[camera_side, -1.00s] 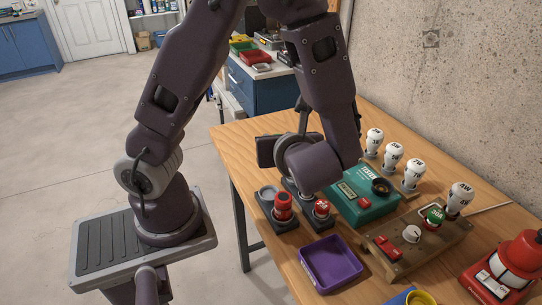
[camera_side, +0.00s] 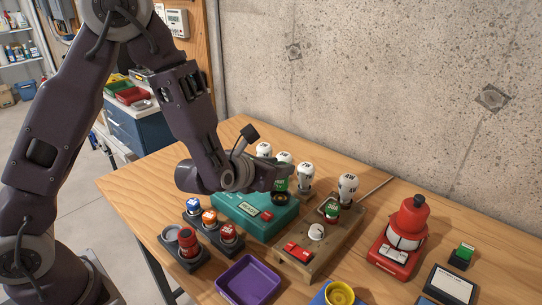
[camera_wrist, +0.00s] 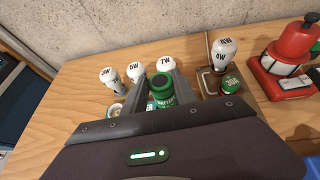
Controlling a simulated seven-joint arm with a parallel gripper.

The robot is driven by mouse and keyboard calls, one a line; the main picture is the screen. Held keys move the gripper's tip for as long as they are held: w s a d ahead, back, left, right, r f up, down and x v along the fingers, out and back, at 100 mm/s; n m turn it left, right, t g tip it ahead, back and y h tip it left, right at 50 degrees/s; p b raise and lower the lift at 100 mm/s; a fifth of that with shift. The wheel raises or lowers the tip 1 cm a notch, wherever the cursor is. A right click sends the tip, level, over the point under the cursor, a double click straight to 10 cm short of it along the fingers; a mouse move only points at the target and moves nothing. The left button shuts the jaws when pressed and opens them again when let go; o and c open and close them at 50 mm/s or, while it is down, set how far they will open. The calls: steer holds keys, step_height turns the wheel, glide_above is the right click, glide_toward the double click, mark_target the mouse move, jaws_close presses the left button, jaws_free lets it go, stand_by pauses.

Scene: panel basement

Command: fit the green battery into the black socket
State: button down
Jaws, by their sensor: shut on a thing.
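My gripper (camera_side: 283,176) is shut on a green battery (camera_side: 281,185) and holds it over the right part of a teal box. The battery also shows between my two fingers in the wrist view (camera_wrist: 161,90), with its dark green top facing the camera. The black socket (camera_side: 279,199) is a dark round ring on top of the teal box (camera_side: 245,214). In the side view the battery is just above the socket; I cannot tell whether they touch. In the wrist view my gripper hides the socket.
White bulbs (camera_side: 306,172) stand in a row behind the box. A wooden board (camera_side: 318,248) with a green button (camera_side: 332,210) is at its right. Red, orange and blue cylinders (camera_side: 189,243) stand in holders at left. A purple tray (camera_side: 247,281) lies in front; a red lamp (camera_side: 408,225) stands right.

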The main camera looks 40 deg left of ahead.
steer(key=shift+f, duration=1.25)
steer(key=shift+f, duration=0.6)
stand_by(0.3)
steer(key=c, duration=1.3)
jaws_free()
steer(key=shift+o, duration=0.2)
